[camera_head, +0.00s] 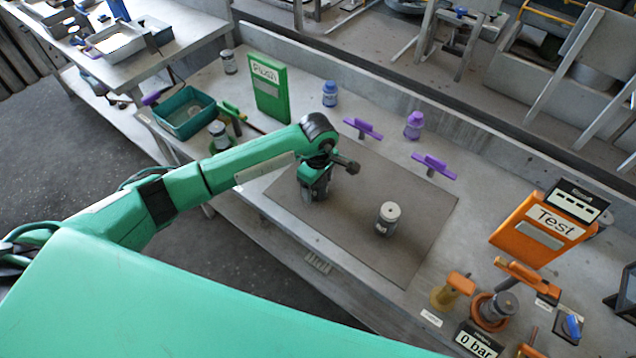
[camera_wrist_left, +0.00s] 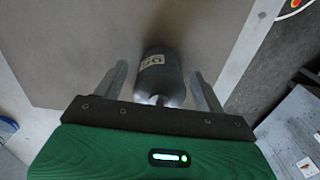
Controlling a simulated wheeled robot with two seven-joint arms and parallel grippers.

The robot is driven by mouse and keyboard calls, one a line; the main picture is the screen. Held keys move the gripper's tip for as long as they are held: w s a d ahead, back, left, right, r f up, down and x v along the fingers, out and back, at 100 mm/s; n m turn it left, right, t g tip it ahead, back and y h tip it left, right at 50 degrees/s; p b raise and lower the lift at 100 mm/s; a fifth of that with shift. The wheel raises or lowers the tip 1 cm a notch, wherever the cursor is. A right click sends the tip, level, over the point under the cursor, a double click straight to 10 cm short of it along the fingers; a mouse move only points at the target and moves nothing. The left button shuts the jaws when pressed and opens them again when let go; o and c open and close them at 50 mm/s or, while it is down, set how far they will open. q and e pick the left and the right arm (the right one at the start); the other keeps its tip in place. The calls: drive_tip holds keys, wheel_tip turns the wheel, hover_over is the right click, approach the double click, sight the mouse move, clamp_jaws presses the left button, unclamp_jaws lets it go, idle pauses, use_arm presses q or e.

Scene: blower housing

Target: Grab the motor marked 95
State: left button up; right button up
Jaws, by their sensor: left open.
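A dark grey cylindrical motor (camera_wrist_left: 160,82) with a small white label lies in view between the two fingers of my left gripper (camera_wrist_left: 158,74) in the left wrist view. The label's digits are too small to read surely. The fingers stand apart on either side of the motor, with gaps visible. In the head view my left gripper (camera_head: 312,192) points down over the left part of the brown mat and hides most of what is below it. Another grey motor (camera_head: 388,219) with a pale top stands upright on the mat to its right. My right gripper is not in view.
The brown mat (camera_head: 420,225) has free room around the standing motor. Purple clamps (camera_head: 434,165) line its back edge. A green box (camera_head: 268,88) and teal bin (camera_head: 184,113) are at left; an orange Test box (camera_head: 535,230) and orange fixtures are at right.

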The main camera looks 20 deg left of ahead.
use_arm(q)
drive_tip(key=c, duration=1.3)
drive_tip(key=shift+w+r, duration=0.1)
drive_tip(key=shift+r, duration=0.05)
